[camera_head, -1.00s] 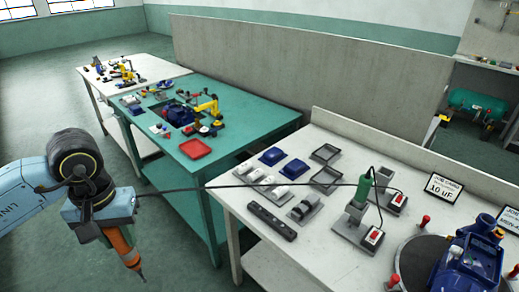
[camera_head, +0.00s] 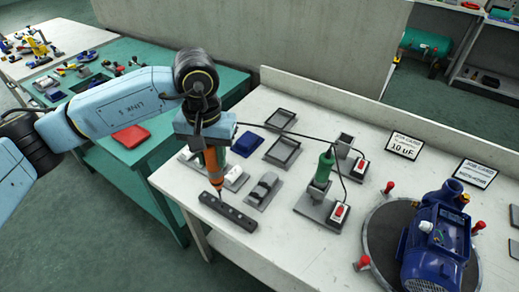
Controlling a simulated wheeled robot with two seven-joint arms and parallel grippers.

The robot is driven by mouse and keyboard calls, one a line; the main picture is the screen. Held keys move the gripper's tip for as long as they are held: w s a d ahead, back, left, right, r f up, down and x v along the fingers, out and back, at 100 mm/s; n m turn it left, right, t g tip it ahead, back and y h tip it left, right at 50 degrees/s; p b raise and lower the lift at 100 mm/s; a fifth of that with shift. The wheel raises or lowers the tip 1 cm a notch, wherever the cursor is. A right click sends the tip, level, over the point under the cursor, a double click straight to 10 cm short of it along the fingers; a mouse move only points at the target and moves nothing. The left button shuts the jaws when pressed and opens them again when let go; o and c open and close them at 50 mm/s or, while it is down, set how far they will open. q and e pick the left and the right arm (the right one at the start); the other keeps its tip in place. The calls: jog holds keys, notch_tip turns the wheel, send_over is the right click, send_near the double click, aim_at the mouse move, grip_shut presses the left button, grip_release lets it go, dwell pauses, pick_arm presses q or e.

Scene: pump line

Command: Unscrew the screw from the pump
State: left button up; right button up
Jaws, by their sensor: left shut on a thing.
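The blue pump (camera_head: 436,245) sits on a round dark turntable (camera_head: 378,240) at the lower right. Its screw is too small to tell apart. My left gripper (camera_head: 207,143) is shut on an orange electric screwdriver (camera_head: 214,162), which points down with a dark cord trailing to the right. The screwdriver's tip is near a black bar with holes (camera_head: 229,212) on the white bench; I cannot tell whether they touch. The gripper is well to the left of the pump. My right gripper is out of view.
A green-handled tool (camera_head: 325,168) stands in a grey holder between the screwdriver and pump. A red-button box (camera_head: 338,212), grey trays (camera_head: 282,150) and red knobs (camera_head: 363,262) are nearby. The front middle of the bench is clear.

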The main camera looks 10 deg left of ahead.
pick_arm(q)
jog(key=s+d+r+n+p, duration=0.2)
jog(key=d+r+n+p, duration=0.1)
jog(key=d+n+p, duration=0.65)
jog(key=shift+n, duration=0.45)
jog(key=shift+a+f+b, duration=0.15)
jog(key=shift+f+b, duration=0.3)
jog(key=shift+f, duration=0.45)
jog(key=shift+a+f+b, duration=0.2)
jog(key=shift+f+b, duration=0.2)
jog(key=shift+f, duration=0.55)
jog(key=shift+a+f+b, duration=0.15)
jog(key=shift+f+b, duration=0.3)
jog(key=shift+f, duration=0.45)
jog(key=shift+b, duration=0.3)
jog(key=shift+f, duration=0.15)
jog(key=shift+f+b, duration=0.35)
jog(key=shift+b, duration=0.4)
jog(key=shift+f+b, duration=0.7)
jog(key=shift+b, duration=0.2)
